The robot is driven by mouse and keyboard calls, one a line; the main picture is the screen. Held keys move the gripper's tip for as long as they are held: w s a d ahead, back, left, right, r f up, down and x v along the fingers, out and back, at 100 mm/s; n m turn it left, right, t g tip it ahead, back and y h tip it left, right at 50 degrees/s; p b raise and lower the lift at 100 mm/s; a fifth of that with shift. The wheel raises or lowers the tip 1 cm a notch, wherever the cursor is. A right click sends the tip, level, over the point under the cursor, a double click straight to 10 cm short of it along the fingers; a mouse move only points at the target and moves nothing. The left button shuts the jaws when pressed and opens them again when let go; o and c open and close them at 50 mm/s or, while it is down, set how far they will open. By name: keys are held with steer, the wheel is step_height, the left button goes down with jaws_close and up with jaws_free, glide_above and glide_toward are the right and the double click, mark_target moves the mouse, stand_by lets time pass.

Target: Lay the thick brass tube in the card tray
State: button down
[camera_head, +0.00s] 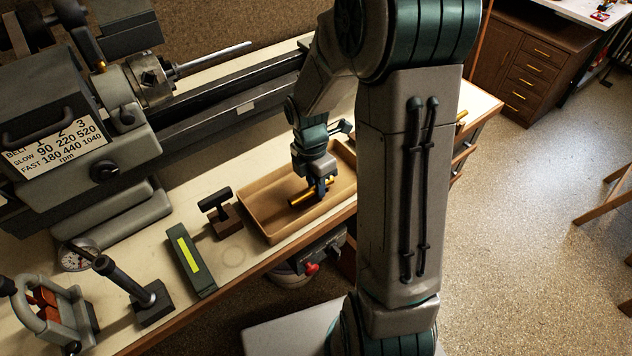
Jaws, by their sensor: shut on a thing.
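The card tray (262,226) is a shallow brown open box on the bench, partly hidden behind my arm on its right side. A thick brass tube (302,199) shows as a short golden cylinder over the tray, within its walls in this view. My gripper (318,190) points down over the tray and is shut on the tube near its right end. I cannot tell whether the tube touches the tray floor. Part of the tube is hidden by the fingers.
A grey lathe (90,120) fills the back left, with a bright rod (215,58) in its chuck. A small dark T-shaped tool (221,212) and a green box (191,262) stand left of the tray. Another brass piece (461,117) lies beyond my arm at the right.

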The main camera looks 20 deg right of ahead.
steer(key=shift+f, duration=0.25)
steer(key=c, duration=1.2)
jaws_free()
steer(key=shift+o, duration=0.3)
steer(key=shift+o, duration=0.6)
steer(key=shift+s, duration=0.1)
